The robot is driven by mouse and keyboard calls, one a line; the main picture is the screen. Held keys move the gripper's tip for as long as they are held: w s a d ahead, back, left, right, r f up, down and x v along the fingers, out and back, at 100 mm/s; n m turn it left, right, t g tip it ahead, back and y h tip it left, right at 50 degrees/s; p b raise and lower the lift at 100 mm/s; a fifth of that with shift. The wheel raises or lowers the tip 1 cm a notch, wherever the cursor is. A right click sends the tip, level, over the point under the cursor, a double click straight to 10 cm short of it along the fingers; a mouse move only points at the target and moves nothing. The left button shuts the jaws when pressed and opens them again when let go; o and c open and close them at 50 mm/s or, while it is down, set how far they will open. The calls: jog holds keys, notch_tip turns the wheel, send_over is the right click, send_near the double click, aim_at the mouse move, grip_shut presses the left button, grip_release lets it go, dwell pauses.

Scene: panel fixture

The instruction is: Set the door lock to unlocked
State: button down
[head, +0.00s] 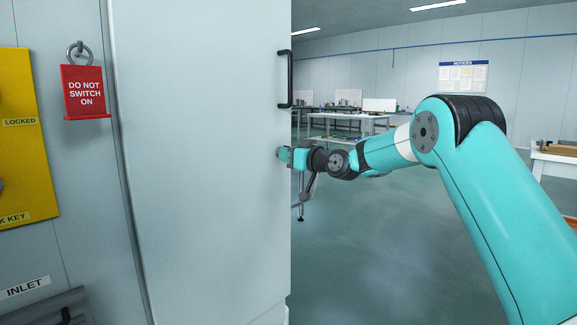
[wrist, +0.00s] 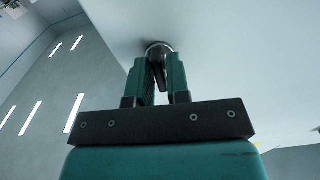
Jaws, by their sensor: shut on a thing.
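The door (head: 205,150) is a tall pale grey panel that fills the left middle of the head view. Its smooth surface also shows in the wrist view (wrist: 235,55). The door lock (wrist: 158,50) has a round metal base on that surface and a dark turning piece. My gripper (wrist: 158,75) has its two teal fingers on either side of the dark piece, shut on it. In the head view my gripper (head: 284,154) is at the door's right edge, below the handle. The lock is hidden there, and its locked or unlocked setting cannot be read.
A black bar handle (head: 286,78) stands out near the door's right edge. A red "DO NOT SWITCH ON" tag (head: 84,90) hangs left of the door, beside a yellow panel (head: 20,140). Open floor (head: 370,250) lies right of the door, with workbenches (head: 345,120) behind.

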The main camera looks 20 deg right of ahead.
jog(key=shift+n+b, duration=0.4)
jog(key=shift+n, duration=0.2)
jog(key=c, duration=1.2)
grip_release()
jog(key=shift+s, duration=0.1)
jog(key=b+v, duration=0.1)
jog(key=v, duration=1.6)
jog(key=shift+s+f, duration=0.1)
jog(key=shift+s, duration=0.05)
